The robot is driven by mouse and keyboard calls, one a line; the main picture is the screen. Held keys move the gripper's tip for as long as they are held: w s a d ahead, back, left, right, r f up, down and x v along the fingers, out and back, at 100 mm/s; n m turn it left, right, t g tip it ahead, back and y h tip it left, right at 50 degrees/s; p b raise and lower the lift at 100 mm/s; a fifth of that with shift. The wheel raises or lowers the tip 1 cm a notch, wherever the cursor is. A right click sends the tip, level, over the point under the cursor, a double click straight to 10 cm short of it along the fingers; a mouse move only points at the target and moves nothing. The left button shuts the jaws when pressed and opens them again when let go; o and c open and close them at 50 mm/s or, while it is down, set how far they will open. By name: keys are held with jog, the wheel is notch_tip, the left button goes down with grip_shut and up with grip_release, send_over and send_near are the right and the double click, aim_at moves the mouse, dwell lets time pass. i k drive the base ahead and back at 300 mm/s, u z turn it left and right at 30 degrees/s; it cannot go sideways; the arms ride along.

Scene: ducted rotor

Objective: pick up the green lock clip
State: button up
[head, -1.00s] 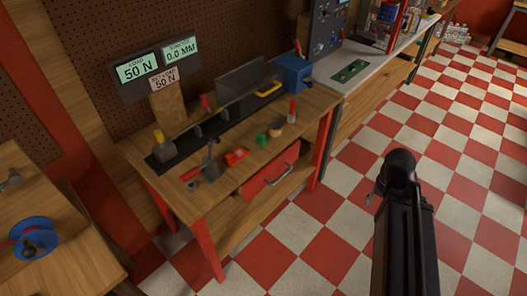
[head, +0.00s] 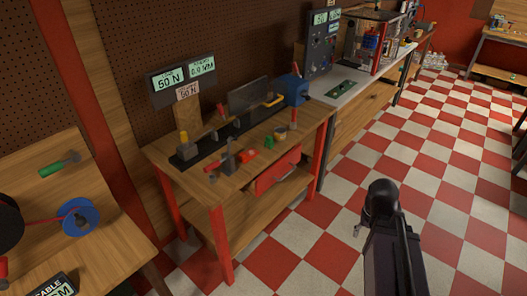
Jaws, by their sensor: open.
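A small green piece (head: 269,142), which looks like the green lock clip, lies on the wooden workbench (head: 235,182) in the head view. It is between a red part (head: 248,155) and a small tan, round piece (head: 280,134). Its exact shape is too small to make out. My dark arm rises at the lower right, over the floor and well apart from the bench. I cannot make out my gripper's fingers in this view.
A red drawer (head: 277,171) hangs under the bench top. A blue box (head: 293,90) and a dark rail stand at the back. A left bench holds a blue spool (head: 80,217) and a green-handled tool (head: 60,165). The checkered floor (head: 310,245) in front is clear.

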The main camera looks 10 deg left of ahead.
aim_at(269, 141)
jog(key=z, duration=0.25)
jog(key=k, duration=0.35)
jog(key=u, duration=1.55)
jog(key=i, duration=1.35)
